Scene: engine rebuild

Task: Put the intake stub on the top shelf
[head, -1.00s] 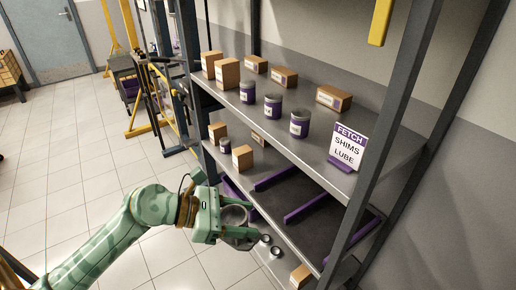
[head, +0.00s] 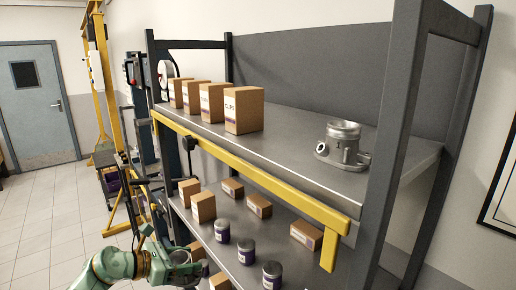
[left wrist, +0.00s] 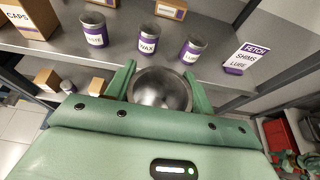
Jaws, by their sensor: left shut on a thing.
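My left gripper (head: 188,268) is at the bottom left of the head view, in front of the shelf rack and below the top shelf (head: 290,150). In the left wrist view its two green fingers (left wrist: 162,82) are shut on a round, hollow grey metal piece (left wrist: 160,92), which I take to be the intake stub. Its open, bowl-like end shows; the rest is hidden by the gripper. A grey metal housing with a flanged base (head: 343,147) stands on the right part of the top shelf. My right gripper is not in view.
Several cardboard boxes (head: 243,110) line the left of the top shelf; bare metal lies between them and the housing. A yellow rail (head: 250,170) runs along the front edge.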

